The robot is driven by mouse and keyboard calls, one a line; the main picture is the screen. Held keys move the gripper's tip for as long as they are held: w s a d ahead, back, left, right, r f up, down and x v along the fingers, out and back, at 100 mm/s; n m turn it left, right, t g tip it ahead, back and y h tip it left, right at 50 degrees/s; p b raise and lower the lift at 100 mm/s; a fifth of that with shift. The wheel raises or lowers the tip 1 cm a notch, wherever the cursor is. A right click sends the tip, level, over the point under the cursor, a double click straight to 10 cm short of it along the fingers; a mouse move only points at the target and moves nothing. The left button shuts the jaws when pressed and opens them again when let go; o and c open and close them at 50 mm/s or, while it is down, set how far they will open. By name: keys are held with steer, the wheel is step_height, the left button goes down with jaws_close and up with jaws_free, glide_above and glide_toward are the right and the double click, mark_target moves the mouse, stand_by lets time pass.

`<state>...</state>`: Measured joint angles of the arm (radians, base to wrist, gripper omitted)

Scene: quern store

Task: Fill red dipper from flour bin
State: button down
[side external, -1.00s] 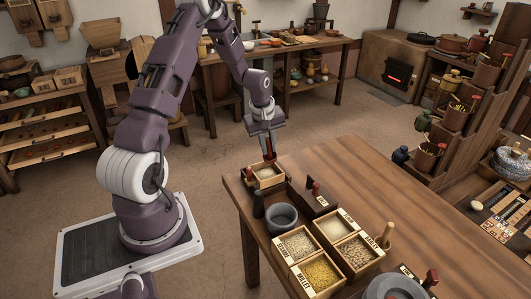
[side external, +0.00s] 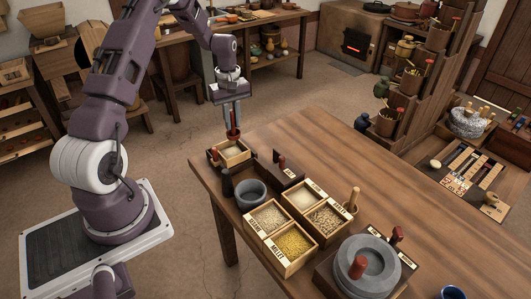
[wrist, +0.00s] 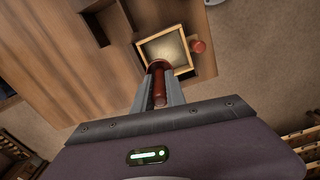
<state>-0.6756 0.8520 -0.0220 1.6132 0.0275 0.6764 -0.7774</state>
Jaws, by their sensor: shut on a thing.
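My gripper (side external: 233,133) is shut on the red handle of the dipper (side external: 235,126), which hangs roughly upright. In the wrist view the red dipper (wrist: 159,88) lies between the fingers, with a darker rounded end at the near edge of a small square wooden bin (wrist: 178,67). This bin (side external: 246,157) stands at the table's far left corner and holds pale, flour-like contents. I cannot tell whether the dipper's lower end touches the contents or what it holds.
A red knob (wrist: 198,46) is beside the bin. A grey bowl (side external: 251,194), a dark box (side external: 283,172) and a divided wooden grain box (side external: 288,269) stand close by. A grey quern (side external: 367,262) is nearer the front. The table's right side (side external: 400,190) is clear.

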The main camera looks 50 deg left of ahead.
stand_by(0.6)
step_height(320, 180, up, 5)
steer(key=shift+f, duration=0.1)
steer(key=w+d+m, duration=0.2)
steer(key=d+m, duration=0.1)
steer(key=d, duration=1.1)
steer(key=w+d+m, duration=0.3)
steer(key=d, duration=1.2)
steer(key=shift+s+d+f, duration=0.15)
steer(key=shift+f, duration=3.2)
steer(key=shift+s+d+f, duration=0.1)
steer(key=shift+f, duration=3.25)
step_height(320, 180, up, 8)
